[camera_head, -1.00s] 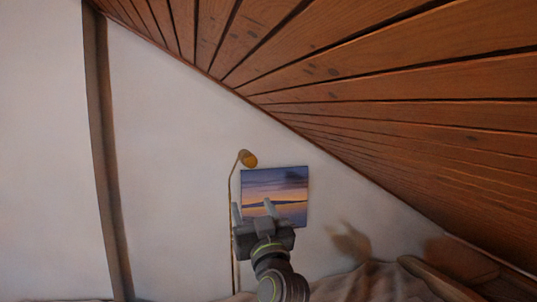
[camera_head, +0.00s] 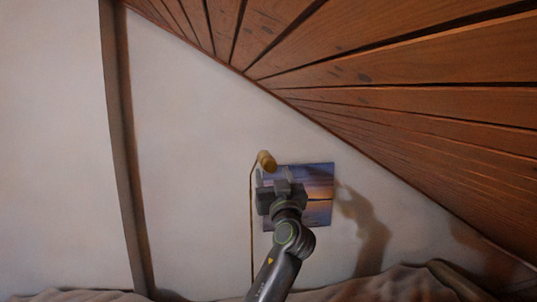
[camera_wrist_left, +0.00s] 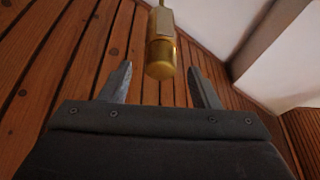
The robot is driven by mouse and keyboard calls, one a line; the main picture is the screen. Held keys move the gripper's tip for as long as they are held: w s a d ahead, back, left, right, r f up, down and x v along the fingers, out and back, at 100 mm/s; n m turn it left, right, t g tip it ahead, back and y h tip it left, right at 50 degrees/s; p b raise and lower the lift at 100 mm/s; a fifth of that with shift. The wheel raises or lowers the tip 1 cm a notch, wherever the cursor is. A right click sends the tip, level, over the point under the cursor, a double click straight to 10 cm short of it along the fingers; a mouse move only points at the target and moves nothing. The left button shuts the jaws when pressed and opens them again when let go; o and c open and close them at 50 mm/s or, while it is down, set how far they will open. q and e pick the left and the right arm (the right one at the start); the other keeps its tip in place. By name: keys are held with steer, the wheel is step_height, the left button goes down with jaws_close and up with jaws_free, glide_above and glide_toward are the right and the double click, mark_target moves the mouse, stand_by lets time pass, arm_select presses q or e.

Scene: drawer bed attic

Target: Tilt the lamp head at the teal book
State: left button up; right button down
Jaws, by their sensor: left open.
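The lamp head (camera_head: 267,161) is a small brass cylinder on top of a thin brass stem (camera_head: 251,220) that stands against the white wall. My left gripper (camera_head: 270,176) is just below the lamp head in the head view. In the left wrist view the lamp head (camera_wrist_left: 161,52) appears between and ahead of the two fingertips of my left gripper (camera_wrist_left: 158,78), which are spread apart with gaps on both sides. It is not gripped. No teal book shows in these views. My right gripper is not in view.
A sunset picture (camera_head: 318,185) hangs on the wall behind my left gripper and is partly covered. A sloped wooden ceiling (camera_head: 400,110) comes down to the right. Rumpled bedding (camera_head: 350,290) lies along the bottom edge. A dark wooden post (camera_head: 124,160) stands left.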

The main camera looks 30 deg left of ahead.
mark_target(271, 168)
arm_select(q)
steer(key=p+x, duration=0.1)
steer(key=x, duration=0.4)
steer(key=shift+a+r+p, duration=0.1)
steer(key=shift+r+p, duration=0.15)
steer(key=shift+p, duration=0.05)
steer(key=shift+w+a+r, duration=0.1)
steer(key=shift+w+a, duration=0.2)
steer(key=shift+w, duration=0.15)
steer(key=shift+c, duration=0.5)
